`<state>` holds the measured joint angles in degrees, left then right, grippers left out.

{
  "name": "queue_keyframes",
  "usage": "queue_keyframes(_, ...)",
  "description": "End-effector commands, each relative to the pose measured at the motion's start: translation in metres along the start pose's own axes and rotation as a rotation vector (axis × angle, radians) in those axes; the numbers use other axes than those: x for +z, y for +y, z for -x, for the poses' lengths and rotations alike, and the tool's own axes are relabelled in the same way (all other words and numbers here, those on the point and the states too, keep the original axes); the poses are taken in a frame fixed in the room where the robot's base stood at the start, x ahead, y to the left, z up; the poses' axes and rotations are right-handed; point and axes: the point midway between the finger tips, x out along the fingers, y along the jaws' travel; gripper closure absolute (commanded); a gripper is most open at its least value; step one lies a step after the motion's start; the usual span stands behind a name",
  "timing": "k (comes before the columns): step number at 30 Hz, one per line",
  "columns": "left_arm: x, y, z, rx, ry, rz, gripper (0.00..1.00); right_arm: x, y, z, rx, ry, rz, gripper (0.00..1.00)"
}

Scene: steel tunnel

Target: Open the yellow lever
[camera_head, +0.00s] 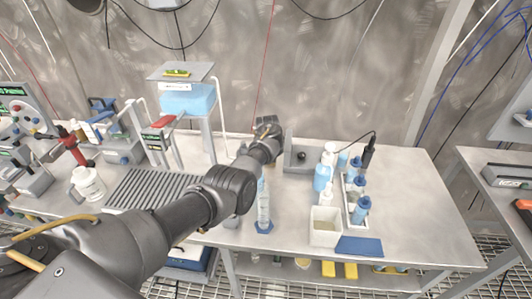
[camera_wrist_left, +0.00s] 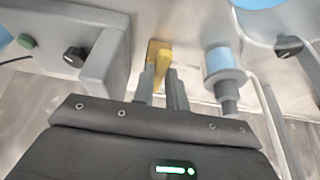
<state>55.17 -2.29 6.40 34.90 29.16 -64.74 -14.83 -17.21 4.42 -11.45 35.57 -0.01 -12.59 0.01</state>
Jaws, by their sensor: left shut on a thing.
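The yellow lever (camera_wrist_left: 158,52) shows in the left wrist view, upright in the picture, between and just beyond my fingertips. My left gripper (camera_wrist_left: 162,76) is shut on it, with one dark finger on each side. In the head view my left arm reaches from the lower left across the bench, and the left gripper (camera_head: 267,124) is at the back of the bench. There the lever is hidden or too small to tell. My right gripper is not in view.
A grey box with a black knob (camera_wrist_left: 75,56) stands left of the lever in the wrist view; a blue and grey cylinder (camera_wrist_left: 222,68) is close on the right. On the bench (camera_head: 408,190) stand a graduated cylinder (camera_head: 264,210), a blue-capped bottle rack and a white container (camera_head: 325,229).

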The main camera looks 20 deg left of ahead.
Motion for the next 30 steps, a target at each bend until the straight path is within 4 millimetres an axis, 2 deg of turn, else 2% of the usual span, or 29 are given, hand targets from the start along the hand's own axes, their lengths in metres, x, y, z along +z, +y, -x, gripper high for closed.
queue_keyframes(15,0.0020,0.0022,-0.0014,-0.007,-0.006,0.018,1.00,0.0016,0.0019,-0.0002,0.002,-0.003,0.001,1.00)
queue_keyframes(16,0.0021,0.0022,-0.0014,-0.007,-0.006,0.018,0.83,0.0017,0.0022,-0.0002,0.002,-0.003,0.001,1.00)
queue_keyframes(21,0.0015,0.0024,-0.0011,-0.006,-0.004,0.016,0.64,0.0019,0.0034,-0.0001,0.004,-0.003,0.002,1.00)
queue_keyframes(30,0.0005,0.0024,0.0013,-0.006,-0.002,0.015,0.64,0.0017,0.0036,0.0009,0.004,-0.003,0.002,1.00)
